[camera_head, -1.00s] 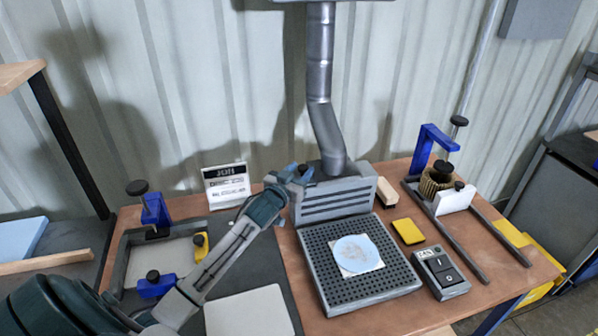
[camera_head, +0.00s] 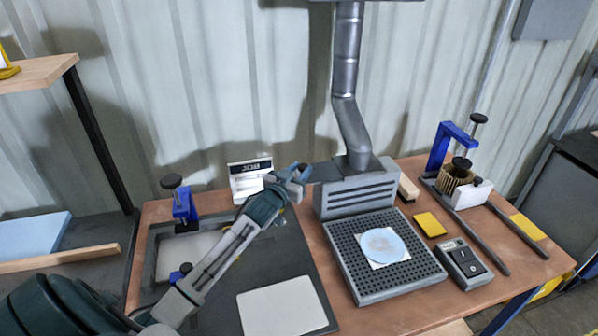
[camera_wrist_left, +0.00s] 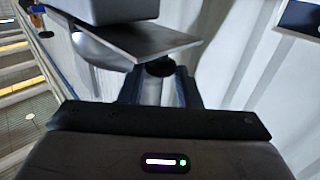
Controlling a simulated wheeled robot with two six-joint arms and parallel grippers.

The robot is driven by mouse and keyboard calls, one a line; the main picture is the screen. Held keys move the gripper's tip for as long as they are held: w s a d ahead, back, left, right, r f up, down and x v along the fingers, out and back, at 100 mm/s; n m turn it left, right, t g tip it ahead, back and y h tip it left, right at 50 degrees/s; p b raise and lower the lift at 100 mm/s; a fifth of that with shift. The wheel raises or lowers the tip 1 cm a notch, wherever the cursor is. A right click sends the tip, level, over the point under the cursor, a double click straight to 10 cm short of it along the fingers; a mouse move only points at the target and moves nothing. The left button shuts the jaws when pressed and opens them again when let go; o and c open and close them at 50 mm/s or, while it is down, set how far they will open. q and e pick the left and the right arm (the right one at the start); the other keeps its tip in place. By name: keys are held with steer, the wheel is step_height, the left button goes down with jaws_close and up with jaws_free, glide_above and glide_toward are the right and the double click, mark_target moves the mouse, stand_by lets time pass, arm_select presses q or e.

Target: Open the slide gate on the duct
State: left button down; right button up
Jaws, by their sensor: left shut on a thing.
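The grey metal duct (camera_head: 346,75) comes down the wall to a slotted grey hood box (camera_head: 358,192). The slide gate, a flat dark plate (camera_head: 326,172), sticks out to the left from the duct's base above the box. In the left wrist view the plate (camera_wrist_left: 125,40) shows with a dark round knob (camera_wrist_left: 160,67) at its near edge. My left gripper (camera_head: 291,176) is at the plate's outer left end, shut on the knob, with its fingers either side of it. The plate's inner end is hidden in the duct. My right gripper is not in view.
A perforated grey tray (camera_head: 350,262) with a pale blue disc (camera_head: 384,245) stands before the box. A switch box (camera_head: 463,262), yellow pad (camera_head: 430,224) and blue clamp fixture (camera_head: 440,145) are to the right. A job card (camera_head: 249,178) stands behind my arm.

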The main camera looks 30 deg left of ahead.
arm_select(q)
steer(key=c, duration=1.1)
jaws_free()
steer(key=shift+w, duration=0.35)
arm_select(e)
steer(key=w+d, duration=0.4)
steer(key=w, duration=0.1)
arm_select(q)
steer(key=shift+o, duration=0.2)
steer(key=shift+s, duration=0.1)
steer(key=shift+s+d+f+b, duration=0.1)
steer(key=shift+s+f+b, duration=0.05)
steer(key=shift+s+b, duration=0.3)
steer(key=shift+s+d+f+b, duration=0.1)
steer(key=shift+s+b, duration=0.1)
steer(key=shift+s, duration=0.3)
steer(key=s+b, duration=0.3)
steer(key=s, duration=0.6)
steer(key=shift+d+r+b, duration=0.2)
steer(key=shift+b, duration=0.1)
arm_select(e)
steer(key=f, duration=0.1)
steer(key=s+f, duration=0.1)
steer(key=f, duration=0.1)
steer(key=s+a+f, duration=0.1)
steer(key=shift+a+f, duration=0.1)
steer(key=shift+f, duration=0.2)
